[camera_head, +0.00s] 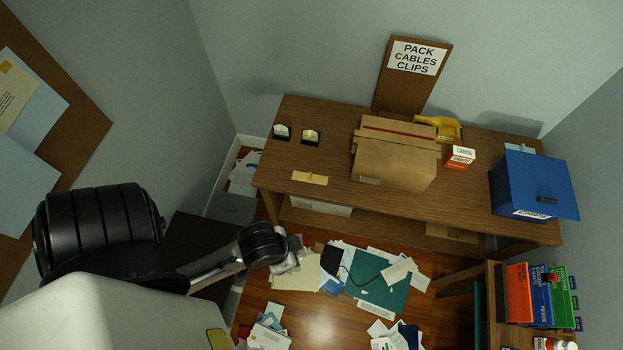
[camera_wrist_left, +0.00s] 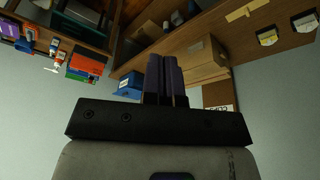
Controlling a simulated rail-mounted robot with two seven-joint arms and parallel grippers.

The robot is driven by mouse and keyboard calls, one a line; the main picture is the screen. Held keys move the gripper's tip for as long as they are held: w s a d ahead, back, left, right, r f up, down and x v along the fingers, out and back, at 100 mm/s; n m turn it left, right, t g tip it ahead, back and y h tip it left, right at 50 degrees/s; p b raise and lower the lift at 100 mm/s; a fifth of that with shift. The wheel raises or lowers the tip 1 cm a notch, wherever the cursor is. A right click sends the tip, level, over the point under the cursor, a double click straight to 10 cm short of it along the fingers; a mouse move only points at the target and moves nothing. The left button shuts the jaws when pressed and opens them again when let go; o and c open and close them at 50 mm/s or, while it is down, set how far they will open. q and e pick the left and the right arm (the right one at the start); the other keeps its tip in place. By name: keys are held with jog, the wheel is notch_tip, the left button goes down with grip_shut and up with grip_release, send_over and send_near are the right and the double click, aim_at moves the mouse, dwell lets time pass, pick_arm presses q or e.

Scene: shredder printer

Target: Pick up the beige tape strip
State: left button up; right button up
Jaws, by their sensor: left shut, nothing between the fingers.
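The beige tape strip (camera_head: 310,178) lies flat on the wooden desk (camera_head: 330,195), near its front edge toward the left. It also shows in the left wrist view (camera_wrist_left: 243,11), near the top edge. My left gripper (camera_wrist_left: 166,60) is shut and empty, its dark fingers together. It is well apart from the strip. In the head view my left arm reaches in low, in front of the desk's left end, and its fingers cannot be made out there. My right gripper is not in view.
A cardboard box (camera_head: 394,163) stands mid-desk, with a yellow tape dispenser (camera_head: 440,127) and a small carton (camera_head: 460,157) beside it. Two small containers (camera_head: 282,131) (camera_head: 310,137) stand behind the strip. A blue box (camera_head: 530,184) is at the right. Papers (camera_head: 375,280) litter the floor.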

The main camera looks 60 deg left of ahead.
pick_arm(q)
jog(key=o, duration=1.2)
jog(key=shift+a, duration=0.2)
